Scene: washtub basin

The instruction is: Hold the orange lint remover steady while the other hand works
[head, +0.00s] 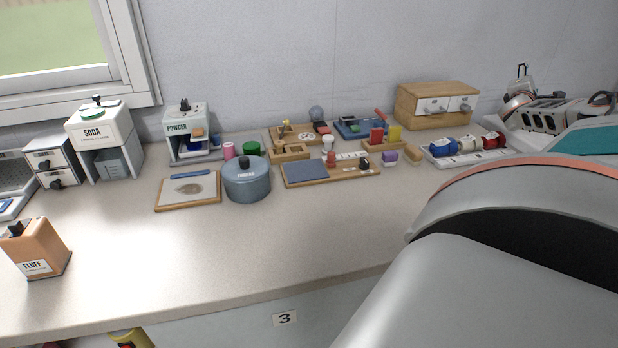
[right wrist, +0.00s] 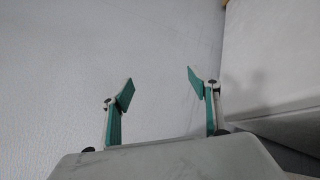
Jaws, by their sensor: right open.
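The orange lint remover is most likely the orange box labelled FLUFF (head: 42,252), with a black knob on top. It stands upright at the left front of the counter in the head view. No gripper touches it. My right gripper (right wrist: 160,92) is open and empty in the right wrist view, its two green-padded fingers spread before a plain pale wall. In the head view my grey right arm fills the lower right, and its gripper is not seen there. My left gripper is in neither view.
The counter (head: 290,240) is bare along its front middle. Behind are a grey-blue pot (head: 247,184), a framed board (head: 188,190), the SODA dispenser (head: 104,135), the POWDER dispenser (head: 186,130), a wooden drawer box (head: 437,104) and a tray of spools (head: 465,150).

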